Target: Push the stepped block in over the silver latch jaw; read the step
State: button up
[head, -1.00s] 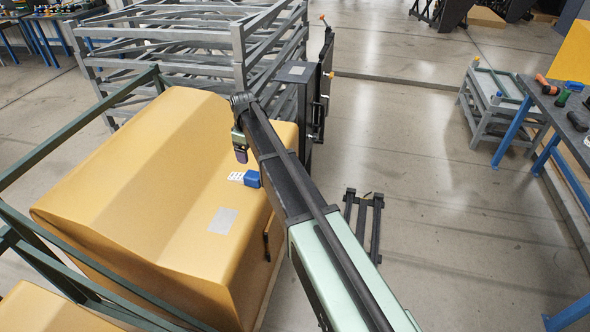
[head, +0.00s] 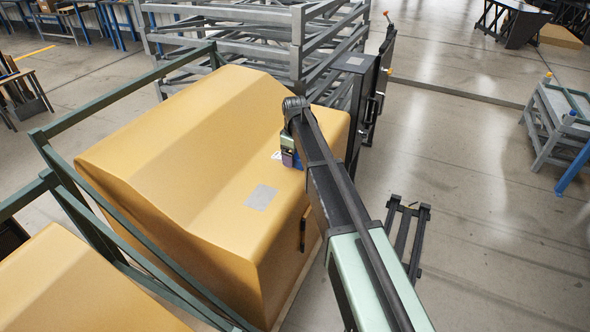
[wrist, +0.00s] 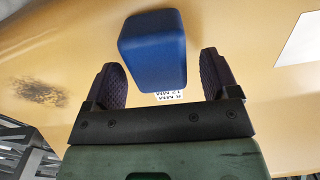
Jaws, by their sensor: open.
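A blue block (wrist: 152,50) with rounded edges sits on the tan covered box (head: 180,205). In the wrist view it lies between and just beyond the two dark ribbed fingers of my gripper (wrist: 160,76). The fingers are spread, with a gap visible on each side of the block. A white label with black "MM" print (wrist: 168,96) shows partly beside the block; the block and gripper cover the rest. In the head view my gripper (head: 291,156) hides most of the block. No step on the block and no silver latch jaw can be made out.
A grey patch (head: 261,197) lies on the box. A dark upright panel (head: 364,95) stands behind it on the right, with a grey metal rack (head: 240,45) at the back. Dark green rails (head: 120,95) run along the left. Open floor (head: 460,160) lies to the right.

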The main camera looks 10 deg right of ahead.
jog(key=shift+f, duration=0.1)
jog(key=c, duration=1.1)
jog(key=shift+p, duration=0.3)
notch_tip(320, 180, up, 20)
jog(key=p, duration=2)
